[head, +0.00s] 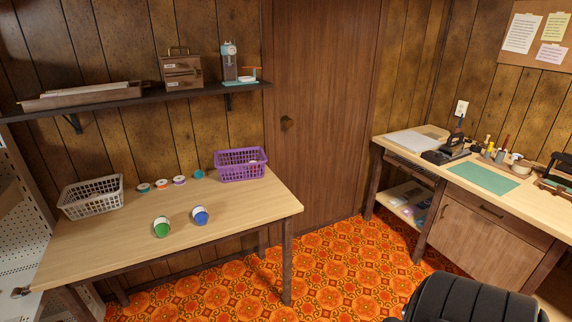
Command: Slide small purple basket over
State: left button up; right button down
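The small purple basket (241,172) stands upright near the back right corner of the light wooden table (120,245). It has lattice sides, and something small and reddish shows inside it. A grey-white lattice basket (91,204) stands at the table's back left. Neither of my grippers is in view.
Several small spools, one of them teal (198,174), sit between the baskets. A green spool (161,227) and a blue spool (200,215) sit mid-table. The front and right of the table are clear. A shelf (130,99) hangs above. A workbench (535,206) and black chair (465,300) are at right.

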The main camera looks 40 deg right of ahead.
aim_at(236, 173)
jog(key=u, duration=0.05)
jog(key=k, duration=0.35)
jog(key=z, duration=1.1)
jog(key=i, duration=0.7)
jog(key=z, duration=0.95)
jog(key=i, duration=1)
jog(key=u, duration=0.6)
jog(key=i, duration=0.85)
jog(key=u, duration=1.1)
jog(key=i, duration=0.2)
jog(key=u, duration=0.15)
